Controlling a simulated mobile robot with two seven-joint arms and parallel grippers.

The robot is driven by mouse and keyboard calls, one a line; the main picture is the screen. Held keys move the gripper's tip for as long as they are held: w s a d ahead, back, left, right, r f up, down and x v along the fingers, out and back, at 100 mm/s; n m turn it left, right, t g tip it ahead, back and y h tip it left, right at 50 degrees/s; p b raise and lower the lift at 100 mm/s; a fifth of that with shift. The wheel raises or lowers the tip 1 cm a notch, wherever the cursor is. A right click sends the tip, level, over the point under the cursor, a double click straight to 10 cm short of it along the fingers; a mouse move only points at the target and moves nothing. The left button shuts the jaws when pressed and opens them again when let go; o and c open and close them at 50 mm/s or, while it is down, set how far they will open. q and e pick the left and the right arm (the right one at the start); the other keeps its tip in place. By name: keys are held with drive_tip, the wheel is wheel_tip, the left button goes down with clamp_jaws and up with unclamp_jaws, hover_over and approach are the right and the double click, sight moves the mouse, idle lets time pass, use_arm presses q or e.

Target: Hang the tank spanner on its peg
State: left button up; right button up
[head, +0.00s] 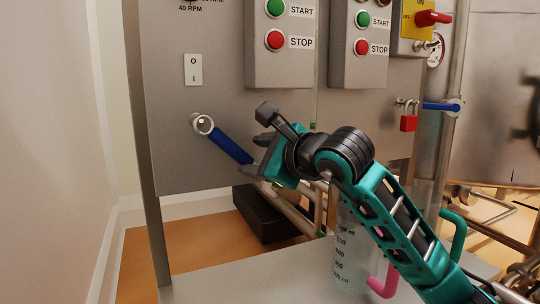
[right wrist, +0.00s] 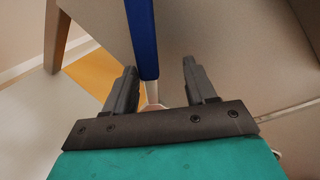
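The spanner (head: 230,145) has a blue grip and a silver ring end at its upper left. It slants down to the right in front of the grey panel. The ring end sits at a round light spot on the panel, seemingly around a peg; I cannot tell for sure. My right gripper (head: 257,154) is at the spanner's lower end. In the right wrist view, the blue grip (right wrist: 143,38) and its silver end run between the two fingers (right wrist: 160,80), with clear gaps on both sides. The right gripper is open. My left gripper is not in view.
The panel (head: 168,140) carries boxes with START and STOP buttons (head: 274,40). A red padlock (head: 408,122) and another blue handle (head: 440,106) are at the right. A grey surface (head: 240,285) with a clear graduated vessel (head: 346,250) lies below. A pink hook (head: 383,287) shows nearby.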

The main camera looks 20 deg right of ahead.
use_arm(q)
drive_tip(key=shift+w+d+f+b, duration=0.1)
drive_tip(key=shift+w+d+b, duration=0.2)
drive_tip(key=shift+b, duration=0.45)
use_arm(e)
drive_tip(key=v, duration=1.2)
drive_tip(key=shift+s, duration=0.35)
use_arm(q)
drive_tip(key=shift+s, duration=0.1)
use_arm(e)
drive_tip(key=shift+d+r, duration=0.1)
